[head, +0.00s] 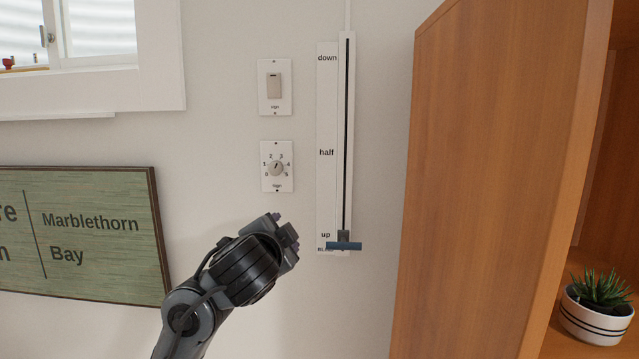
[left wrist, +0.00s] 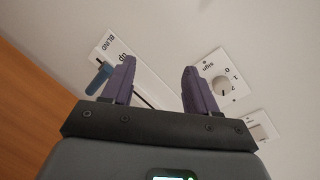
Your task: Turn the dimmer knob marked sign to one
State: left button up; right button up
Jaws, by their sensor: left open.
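The dimmer knob (head: 277,169) sits on a white wall plate with numbers around it and the word sign below. It points roughly upward, between 2 and 3 as far as I can tell. In the left wrist view the knob (left wrist: 222,86) is right of the fingers, seen turned around. My left gripper (head: 291,236) is below the plate in the head view, apart from it. Its purple fingers (left wrist: 157,72) are open with nothing between them. My right gripper is in neither view.
A rocker switch (head: 274,86) is above the dimmer. A vertical blind slider (head: 347,140) with a blue handle (head: 344,246) at up is to the right. A wooden cabinet (head: 490,180) stands further right, a green sign (head: 80,235) hangs left.

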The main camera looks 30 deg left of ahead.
pick_arm(q)
jog(key=t+y, duration=0.1)
jog(key=t, duration=0.1)
send_near(275, 169)
jog(key=s, duration=0.2)
jog(key=shift+n, duration=0.5)
jog(key=p+x, duration=0.1)
jog(key=x, duration=0.2)
jog(key=p+x, duration=0.1)
jog(key=x, duration=0.4)
jog(key=shift+w+d+r+p, duration=0.1)
jog(key=shift+w+d+p, duration=0.1)
jog(key=shift+w+p, duration=0.25)
jog(key=shift+x, duration=0.8)
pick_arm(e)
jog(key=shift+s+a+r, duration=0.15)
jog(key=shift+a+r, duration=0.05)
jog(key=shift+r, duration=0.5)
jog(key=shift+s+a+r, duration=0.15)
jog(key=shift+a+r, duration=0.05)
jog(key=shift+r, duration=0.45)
pick_arm(q)
jog(key=c, duration=1)
jog(key=shift+c, duration=0.2)
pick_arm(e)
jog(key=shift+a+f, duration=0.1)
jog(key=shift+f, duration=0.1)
